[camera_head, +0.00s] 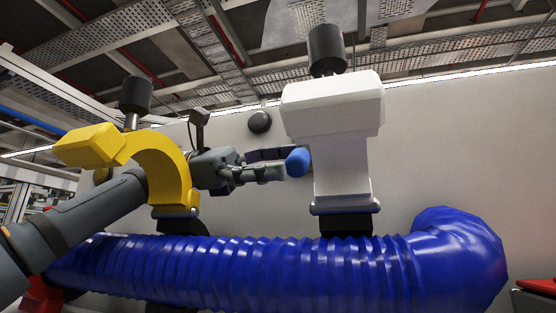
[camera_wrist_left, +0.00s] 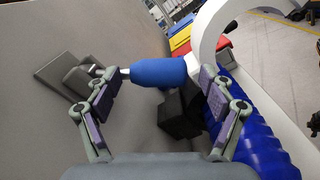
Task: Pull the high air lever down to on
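The lever has a blue handle (camera_wrist_left: 158,72) on a short metal rod that runs to a grey mount (camera_wrist_left: 78,78) on the wall. The blue handle (camera_head: 298,162) also shows in the head view, just left of the white machine's column. My left gripper (camera_head: 270,165) is at the handle, coming from the left. In the left wrist view my left gripper (camera_wrist_left: 160,80) is open, with one finger on each side, and the handle lies across the gap between the fingertips. I cannot tell whether a finger touches it. The mount is hidden in the head view. My right gripper is not in view.
A white machine (camera_head: 335,110) stands right of the handle. A yellow curved machine (camera_head: 178,165) stands beside my left forearm. A thick blue ribbed hose (camera_head: 270,270) runs across below. A pale wall (camera_head: 450,150) is behind, with a round black knob (camera_head: 259,122).

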